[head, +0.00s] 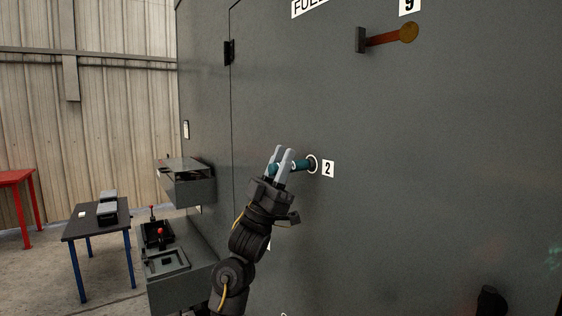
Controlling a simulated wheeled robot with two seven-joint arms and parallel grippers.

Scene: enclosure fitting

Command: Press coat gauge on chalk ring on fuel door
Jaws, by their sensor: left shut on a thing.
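My left gripper (280,158) is shut on the coat gauge (300,165), a small teal cylinder held crosswise between the fingers. The gauge's right end points at the white chalk ring (312,164) on the grey fuel door (400,130). In the picture its end overlaps the ring; I cannot tell whether it touches the door. A label with the number 2 (328,169) is just right of the ring. My right gripper is not clearly in view.
A handle with an orange-brown knob (408,33) juts out at the upper right below a 9 label (409,6). A grey open box (187,184) projects from the wall at left. A dark table (97,223) and a red table (14,180) stand farther left.

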